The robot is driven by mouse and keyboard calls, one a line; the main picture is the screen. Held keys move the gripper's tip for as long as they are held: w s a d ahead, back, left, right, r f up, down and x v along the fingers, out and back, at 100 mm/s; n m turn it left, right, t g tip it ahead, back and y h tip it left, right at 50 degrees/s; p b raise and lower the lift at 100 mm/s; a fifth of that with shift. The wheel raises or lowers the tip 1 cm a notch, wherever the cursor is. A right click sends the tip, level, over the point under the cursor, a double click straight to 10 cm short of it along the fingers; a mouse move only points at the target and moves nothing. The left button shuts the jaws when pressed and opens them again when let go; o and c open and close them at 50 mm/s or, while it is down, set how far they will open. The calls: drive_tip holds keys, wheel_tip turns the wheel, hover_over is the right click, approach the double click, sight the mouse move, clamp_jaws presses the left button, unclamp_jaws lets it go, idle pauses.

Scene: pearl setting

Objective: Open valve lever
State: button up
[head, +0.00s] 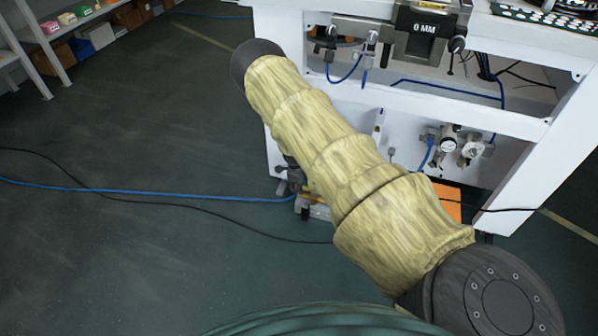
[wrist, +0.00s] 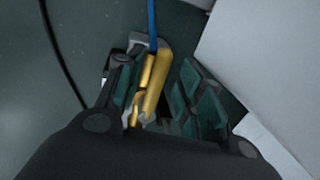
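The yellow valve lever (wrist: 154,90) shows in the wrist view as a long bar between the two fingers of my gripper (wrist: 157,84). The green-padded fingers stand apart, one on each side of the lever. The left finger is close to the lever; I cannot tell whether it touches. A gap shows between the lever and the right finger. A grey metal valve part (wrist: 138,40) shows at the lever's far end. In the head view my arm hides most of the gripper; the metal valve fitting (head: 296,186) shows low beside the white bench's left leg.
A blue hose (wrist: 152,22) runs to the valve, and it crosses the floor in the head view (head: 150,194). A black cable (wrist: 58,50) lies left. The white bench (head: 520,125) with gauges (head: 448,143) stands right. Floor at left is open.

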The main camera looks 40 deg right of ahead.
wheel_tip(320, 180, up, 12)
drive_tip(key=s+a, duration=0.1)
drive_tip(key=a, duration=0.1)
drive_tip(key=shift+s, duration=0.15)
idle(0.5)
drive_tip(key=shift+f, duration=0.15)
idle(0.3)
